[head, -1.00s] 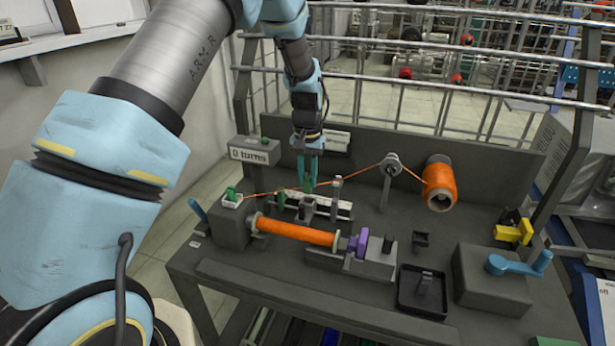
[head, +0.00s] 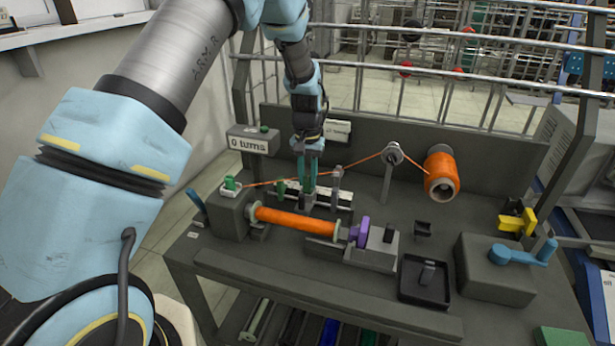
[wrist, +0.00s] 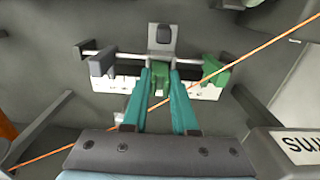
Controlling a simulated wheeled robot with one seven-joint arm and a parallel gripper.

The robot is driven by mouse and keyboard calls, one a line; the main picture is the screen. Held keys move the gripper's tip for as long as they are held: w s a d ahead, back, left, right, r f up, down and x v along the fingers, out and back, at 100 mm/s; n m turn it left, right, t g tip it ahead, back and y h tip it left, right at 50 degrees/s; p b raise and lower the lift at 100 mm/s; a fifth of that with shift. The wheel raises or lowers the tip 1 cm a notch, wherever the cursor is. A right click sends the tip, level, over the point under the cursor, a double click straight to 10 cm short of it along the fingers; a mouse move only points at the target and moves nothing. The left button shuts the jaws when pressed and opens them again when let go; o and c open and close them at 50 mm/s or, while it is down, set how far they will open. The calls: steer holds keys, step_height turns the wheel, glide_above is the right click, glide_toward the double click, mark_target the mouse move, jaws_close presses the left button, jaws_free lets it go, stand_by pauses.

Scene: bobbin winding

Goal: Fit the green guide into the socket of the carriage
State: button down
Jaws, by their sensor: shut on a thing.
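My gripper (head: 308,188) is shut on the green guide, pointing down at the carriage on the white-marked rail. In the wrist view the green guide (wrist: 159,84) shows between the two teal fingertips (wrist: 161,78). The carriage (wrist: 162,42) is a grey block with a dark square on it, just beyond the fingertips in that view. In the head view the carriage (head: 304,206) is partly covered by the fingers, and the guide is mostly hidden. I cannot tell whether the guide's lower end is in the socket.
An orange thread (head: 352,164) runs close by the gripper from the spool (head: 441,178) across to the left. A green end block (wrist: 214,73) stands beside the carriage. The orange bobbin (head: 295,220) lies in front. A black tray (head: 424,299) and blue crank (head: 524,254) are at right.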

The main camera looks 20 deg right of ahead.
steer(key=shift+f+b, duration=0.3)
steer(key=shift+f, duration=0.3)
steer(key=c, duration=0.6)
jaws_free()
